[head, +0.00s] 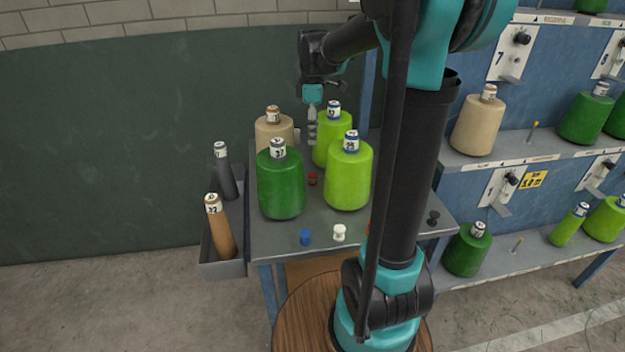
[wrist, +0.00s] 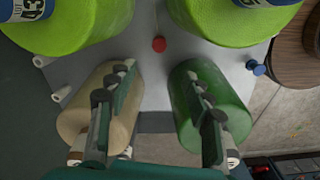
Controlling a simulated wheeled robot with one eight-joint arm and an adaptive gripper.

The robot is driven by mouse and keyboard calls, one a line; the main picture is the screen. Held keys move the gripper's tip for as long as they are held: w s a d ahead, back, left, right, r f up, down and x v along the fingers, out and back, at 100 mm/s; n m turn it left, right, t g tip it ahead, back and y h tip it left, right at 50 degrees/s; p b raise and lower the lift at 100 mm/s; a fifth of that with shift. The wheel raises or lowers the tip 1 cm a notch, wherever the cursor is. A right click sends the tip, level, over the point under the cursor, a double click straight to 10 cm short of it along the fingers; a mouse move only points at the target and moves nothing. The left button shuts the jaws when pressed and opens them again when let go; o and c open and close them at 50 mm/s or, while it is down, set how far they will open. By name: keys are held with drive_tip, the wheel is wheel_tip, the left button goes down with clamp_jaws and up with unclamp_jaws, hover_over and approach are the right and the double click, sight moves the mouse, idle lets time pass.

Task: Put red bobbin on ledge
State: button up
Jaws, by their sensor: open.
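The small red bobbin (head: 312,179) stands on the grey table top (head: 275,238) between the green cones. It also shows in the wrist view (wrist: 159,44), just beyond the space between my fingertips. My gripper (head: 312,132) is behind it and higher, pointing down among the cones. In the wrist view my gripper (wrist: 157,78) is open with nothing between its fingers. I cannot tell which surface is the ledge; a blue rack with shelf edges (head: 545,157) stands at the right.
A dark green cone (head: 281,190), lime cones (head: 348,180) (head: 326,153) and a beige cone (head: 268,130) crowd around the red bobbin. A blue bobbin (head: 305,237) and a white bobbin (head: 339,233) stand at the front. A side tray (head: 222,269) holds two tubes.

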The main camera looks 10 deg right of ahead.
sight(313, 174)
wheel_tip(313, 174, down, 16)
drive_tip(key=shift+r, duration=0.25)
idle(0.4)
drive_tip(key=shift+c, duration=0.3)
drive_tip(key=c, duration=1.1)
drive_tip(key=shift+o, duration=0.2)
drive_tip(key=shift+r, duration=0.15)
wheel_tip(313, 174, up, 20)
drive_tip(key=shift+f, duration=0.1)
